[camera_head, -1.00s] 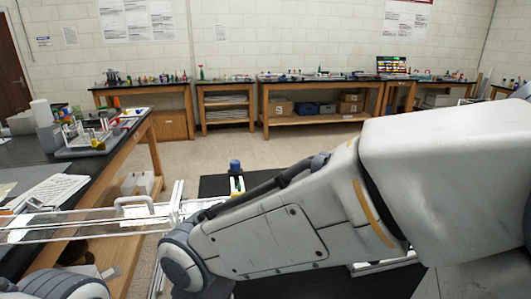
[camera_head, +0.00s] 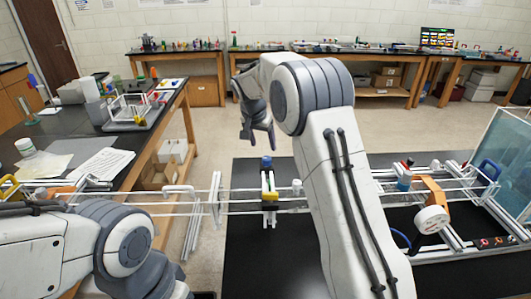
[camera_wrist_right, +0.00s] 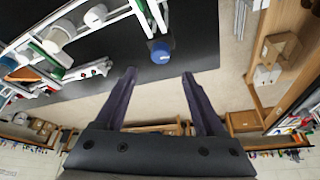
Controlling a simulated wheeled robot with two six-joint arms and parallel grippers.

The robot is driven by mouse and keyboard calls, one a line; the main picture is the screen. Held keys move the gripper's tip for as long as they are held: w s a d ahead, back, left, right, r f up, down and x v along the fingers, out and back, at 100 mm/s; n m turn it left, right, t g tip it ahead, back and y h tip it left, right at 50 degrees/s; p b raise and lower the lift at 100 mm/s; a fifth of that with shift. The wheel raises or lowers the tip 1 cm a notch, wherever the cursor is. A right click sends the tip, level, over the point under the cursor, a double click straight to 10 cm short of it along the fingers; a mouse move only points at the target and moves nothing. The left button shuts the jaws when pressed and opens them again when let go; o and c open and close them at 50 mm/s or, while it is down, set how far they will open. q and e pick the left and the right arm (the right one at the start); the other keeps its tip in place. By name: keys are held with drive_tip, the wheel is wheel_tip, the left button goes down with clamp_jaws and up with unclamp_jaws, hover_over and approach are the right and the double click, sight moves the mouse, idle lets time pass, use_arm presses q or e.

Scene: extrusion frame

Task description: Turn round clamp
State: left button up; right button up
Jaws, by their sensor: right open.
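A fixture with a round blue knob (camera_head: 266,162) on top and a yellow part (camera_head: 270,196) below sits on the white extrusion rails in the head view. The blue knob also shows in the right wrist view (camera_wrist_right: 161,52), just beyond the fingertips. My right gripper (camera_head: 258,140) is open and empty, up and slightly left of the knob, apart from it. Its two dark fingers also show in the wrist view (camera_wrist_right: 159,76). A round white disc (camera_head: 432,219) with an orange bracket (camera_head: 434,190) sits farther right on the frame. My left gripper is not in view.
The black table (camera_head: 270,265) carries the frame. A clear panel (camera_head: 503,160) stands at the right. A left bench (camera_head: 150,130) holds a rack and papers. Benches line the back wall. My right forearm hides part of the frame.

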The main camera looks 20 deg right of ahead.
sight(266, 158)
drive_tip(key=p+x, duration=0.2)
drive_tip(key=x, duration=0.5)
drive_tip(key=shift+p, duration=0.35)
drive_tip(key=shift+w+d+f, duration=0.1)
drive_tip(key=shift+w+f, duration=0.1)
drive_tip(key=shift+f, duration=0.45)
clamp_jaws()
